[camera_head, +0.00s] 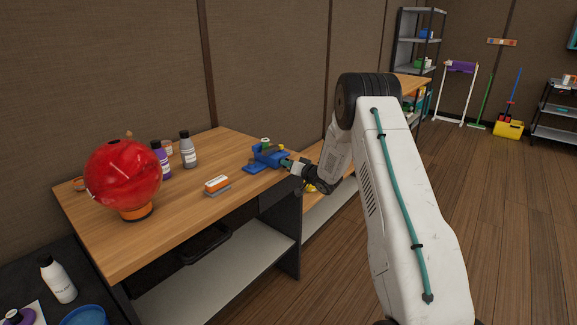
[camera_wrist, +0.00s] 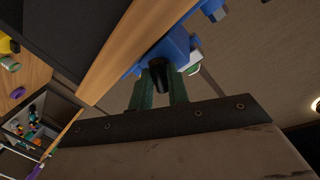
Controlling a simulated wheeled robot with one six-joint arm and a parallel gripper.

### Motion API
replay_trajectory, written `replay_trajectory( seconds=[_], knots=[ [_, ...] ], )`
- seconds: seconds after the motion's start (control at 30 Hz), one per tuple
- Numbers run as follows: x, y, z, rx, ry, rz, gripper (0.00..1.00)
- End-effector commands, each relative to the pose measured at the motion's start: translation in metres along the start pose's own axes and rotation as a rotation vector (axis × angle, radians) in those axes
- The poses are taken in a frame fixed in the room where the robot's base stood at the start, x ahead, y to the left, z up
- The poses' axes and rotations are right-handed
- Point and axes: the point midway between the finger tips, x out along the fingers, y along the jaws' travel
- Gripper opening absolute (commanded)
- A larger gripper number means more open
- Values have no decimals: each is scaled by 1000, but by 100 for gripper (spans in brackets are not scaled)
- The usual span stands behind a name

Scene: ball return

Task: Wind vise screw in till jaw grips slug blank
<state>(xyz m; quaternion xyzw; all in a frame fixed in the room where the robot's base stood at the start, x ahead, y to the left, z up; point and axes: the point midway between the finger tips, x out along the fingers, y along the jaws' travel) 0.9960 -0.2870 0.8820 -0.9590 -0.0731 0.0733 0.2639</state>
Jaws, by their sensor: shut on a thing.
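The blue vise (camera_head: 268,156) stands at the right end of the wooden bench, near its edge. It also shows in the wrist view (camera_wrist: 178,45), at the top middle. My gripper (camera_head: 291,165) reaches the vise from the right. In the wrist view its two green fingers (camera_wrist: 162,82) are shut on the dark end of the vise screw (camera_wrist: 160,72), which sits between them. A small green and white round thing (camera_head: 265,143) shows at the top of the vise. I cannot tell whether it is the slug blank, nor whether the jaw touches a blank.
The wooden bench (camera_head: 140,235) carries a red ball (camera_head: 122,175) on an orange ring, an orange and white block (camera_head: 216,185) and several bottles, one of them grey (camera_head: 187,150). Clear bench top lies left of the vise. Open floor (camera_head: 500,210) lies to the right.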

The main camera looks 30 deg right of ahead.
Motion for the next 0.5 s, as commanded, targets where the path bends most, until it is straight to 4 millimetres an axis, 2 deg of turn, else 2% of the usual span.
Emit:
replay_trajectory(
  seconds=[0.5],
  knots=[
    [0, 1, 2, 57, -15, 3, 0]
  ],
)
